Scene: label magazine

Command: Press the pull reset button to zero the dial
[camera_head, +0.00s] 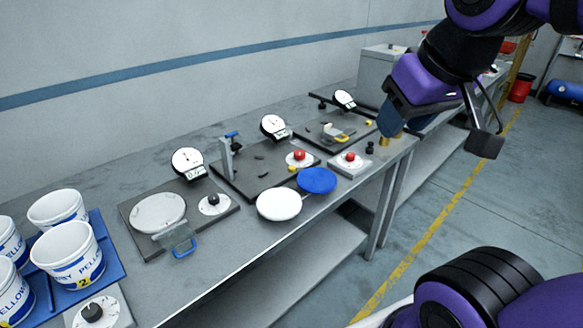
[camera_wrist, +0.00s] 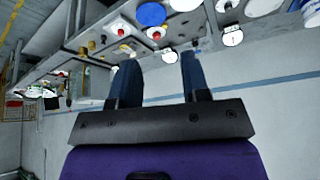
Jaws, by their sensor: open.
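Two red buttons stand on the bench: one (camera_head: 299,155) on a round white plate beside the middle dial (camera_head: 274,127), the other (camera_head: 350,157) on a square pale base to its right. Labels are too small to read, so I cannot tell which is the pull reset. Further dials are at left (camera_head: 187,162) and at the back (camera_head: 344,99). My gripper (camera_head: 390,122) is above the bench's right part, right of both buttons and apart from them. In the wrist view its fingers (camera_wrist: 160,80) are spread with nothing between; red buttons show beyond.
A white disc (camera_head: 279,204) and a blue disc (camera_head: 317,180) lie near the front edge. Black knobs (camera_head: 213,199) (camera_head: 92,312) and white buckets (camera_head: 75,252) are at left. Small black and yellow parts stand near the right button. A grey box (camera_head: 380,66) stands behind.

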